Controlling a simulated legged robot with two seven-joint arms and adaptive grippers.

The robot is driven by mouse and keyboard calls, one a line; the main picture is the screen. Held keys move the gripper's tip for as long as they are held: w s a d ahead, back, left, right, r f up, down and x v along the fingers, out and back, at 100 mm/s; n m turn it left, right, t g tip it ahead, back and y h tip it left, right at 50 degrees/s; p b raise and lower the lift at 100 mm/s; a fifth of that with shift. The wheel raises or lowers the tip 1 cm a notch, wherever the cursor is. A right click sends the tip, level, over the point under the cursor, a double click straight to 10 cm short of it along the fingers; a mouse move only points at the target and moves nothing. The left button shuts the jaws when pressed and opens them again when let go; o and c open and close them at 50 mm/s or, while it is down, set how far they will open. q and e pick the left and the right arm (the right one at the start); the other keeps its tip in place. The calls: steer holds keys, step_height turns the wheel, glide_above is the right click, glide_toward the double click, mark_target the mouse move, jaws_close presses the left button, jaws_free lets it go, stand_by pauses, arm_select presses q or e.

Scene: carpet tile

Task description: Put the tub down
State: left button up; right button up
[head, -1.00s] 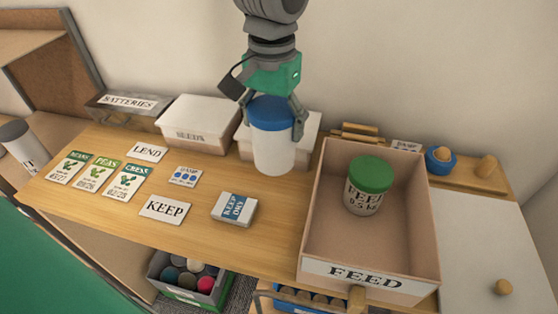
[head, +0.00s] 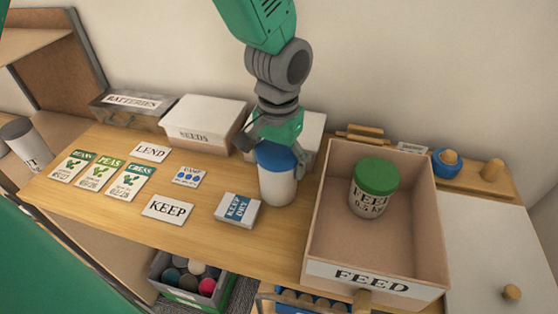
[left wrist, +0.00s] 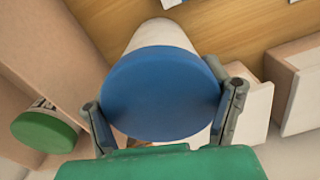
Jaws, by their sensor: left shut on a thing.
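The tub is white with a blue lid (head: 277,186) and stands upright beside the left wall of the FEED box. My left gripper (head: 274,152) is shut on it from above, its fingers on either side of the lid. The tub's base is at or just above the wooden bench top (head: 190,225); I cannot tell whether it touches. In the left wrist view the blue lid (left wrist: 160,94) sits between the two fingers, with the white body beyond it. My right gripper is not in view.
The FEED box (head: 322,200) holds a green-lidded tub (head: 376,188). A small KEEP DRY box (head: 237,210) lies just left of the held tub. White lidded boxes, one marked SEEDS (head: 205,122), stand behind. A KEEP card (head: 167,208) and seed packets lie farther left.

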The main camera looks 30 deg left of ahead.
arm_select(q)
steer(key=o, duration=1.4)
steer(key=shift+s, duration=0.1)
steer(key=o, duration=0.4)
steer(key=shift+d, duration=0.15)
